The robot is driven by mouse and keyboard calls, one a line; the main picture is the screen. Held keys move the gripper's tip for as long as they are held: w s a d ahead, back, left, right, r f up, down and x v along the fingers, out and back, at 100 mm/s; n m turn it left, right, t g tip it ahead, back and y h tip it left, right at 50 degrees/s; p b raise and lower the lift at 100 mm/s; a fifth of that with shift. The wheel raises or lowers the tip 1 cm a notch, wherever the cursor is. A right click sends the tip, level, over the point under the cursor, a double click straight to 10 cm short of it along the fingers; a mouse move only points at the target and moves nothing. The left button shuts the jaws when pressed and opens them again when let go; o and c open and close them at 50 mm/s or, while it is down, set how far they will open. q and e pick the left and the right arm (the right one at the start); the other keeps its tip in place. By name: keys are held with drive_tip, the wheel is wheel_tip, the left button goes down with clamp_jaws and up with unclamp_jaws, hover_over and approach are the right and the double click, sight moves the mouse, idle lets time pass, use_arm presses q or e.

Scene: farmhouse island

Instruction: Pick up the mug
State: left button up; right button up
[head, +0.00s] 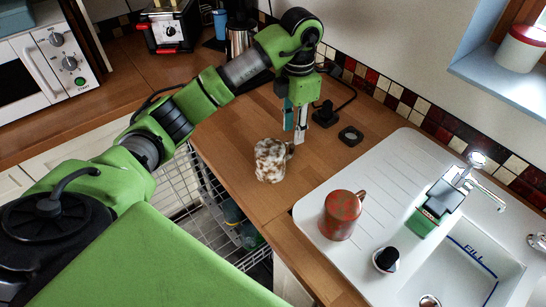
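A mottled brown-and-white mug (270,161) stands on the wooden counter, its handle on the right side. A reddish-brown mug (341,216) stands on the white draining board, with its handle at the upper right. My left gripper (295,138) points down from its arm, close to the mottled mug's handle side. Its two fingers are apart with a gap between them, and I see nothing held. I cannot tell whether the fingertips touch the handle. My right gripper is out of the picture.
The white sink (455,265) lies at the right, with a green-and-grey item (432,208) by its edge. A small black-topped object (386,260) stands near the reddish mug. A black puck-like item (350,136) lies behind. An open dishwasher rack (205,205) is below the counter edge.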

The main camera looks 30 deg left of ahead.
sight(292, 154)
use_arm(q)
drive_tip(key=shift+f, duration=0.95)
wheel_tip(292, 154, down, 4)
drive_tip(key=p, duration=0.2)
drive_tip(key=shift+s+f+p, duration=0.1)
drive_tip(key=shift+p, duration=0.3)
drive_tip(key=shift+f, duration=0.6)
clamp_jaws()
